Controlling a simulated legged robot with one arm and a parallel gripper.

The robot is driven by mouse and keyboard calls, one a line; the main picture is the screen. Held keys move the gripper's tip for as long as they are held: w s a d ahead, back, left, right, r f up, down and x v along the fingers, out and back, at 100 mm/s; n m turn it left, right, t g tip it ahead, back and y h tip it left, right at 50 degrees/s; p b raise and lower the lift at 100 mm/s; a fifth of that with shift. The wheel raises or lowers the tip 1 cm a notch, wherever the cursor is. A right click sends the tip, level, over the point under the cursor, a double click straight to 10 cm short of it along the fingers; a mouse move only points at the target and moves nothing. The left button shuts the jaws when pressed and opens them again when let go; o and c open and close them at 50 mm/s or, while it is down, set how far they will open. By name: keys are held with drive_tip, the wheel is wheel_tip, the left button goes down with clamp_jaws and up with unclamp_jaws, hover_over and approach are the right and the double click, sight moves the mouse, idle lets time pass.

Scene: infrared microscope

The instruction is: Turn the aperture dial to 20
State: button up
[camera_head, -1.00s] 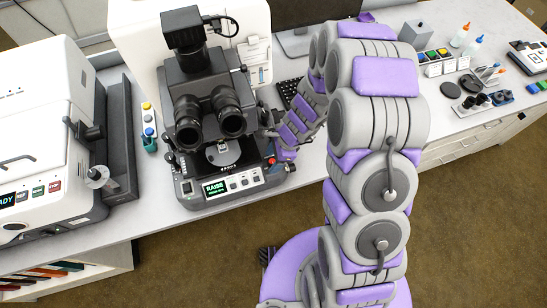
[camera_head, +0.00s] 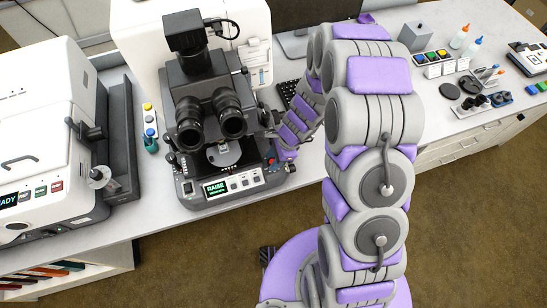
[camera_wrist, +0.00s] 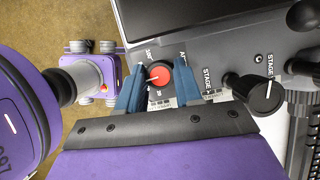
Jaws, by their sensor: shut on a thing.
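The microscope (camera_head: 207,90) stands on the bench with its dark base and twin eyepieces. Its front display (camera_head: 215,188) reads RAISE. In the wrist view the aperture dial (camera_wrist: 158,76) is a red round knob with a pale pointer line, with small white markings around it that I cannot fully read. My gripper (camera_wrist: 159,80) has its two blue fingers on either side of the red dial, shut on it. In the head view my gripper is at the right side of the microscope base, mostly hidden by my arm.
A black stage knob (camera_wrist: 264,94) with a white line sits right of the dial in the wrist view. A white instrument (camera_head: 35,130) stands left of the microscope. A keyboard (camera_head: 289,92) lies behind my arm.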

drive_tip(key=shift+w+r+n+g+p, duration=0.15)
drive_tip(key=shift+n+g+p, duration=0.25)
drive_tip(key=shift+n+p, duration=0.6)
drive_tip(key=n, duration=0.2)
drive_tip(key=n+g+h+p, duration=0.1)
drive_tip(key=n, duration=0.1)
drive_tip(key=shift+w+n+p, duration=0.2)
drive_tip(key=shift+n+p, duration=0.1)
drive_tip(key=n, duration=0.1)
drive_tip(key=n+g+h, duration=0.1)
drive_tip(key=n, duration=0.1)
drive_tip(key=shift+w+a+n+p, duration=0.1)
drive_tip(key=shift+a+n+p, duration=0.05)
drive_tip(key=shift+n+p, duration=0.15)
drive_tip(key=shift+n+h, duration=0.6)
drive_tip(key=shift+n, duration=0.9)
drive_tip(key=o, duration=1)
drive_tip(key=shift+a+g, duration=0.1)
drive_tip(key=shift+g, duration=0.2)
drive_tip(key=shift+o, duration=0.2)
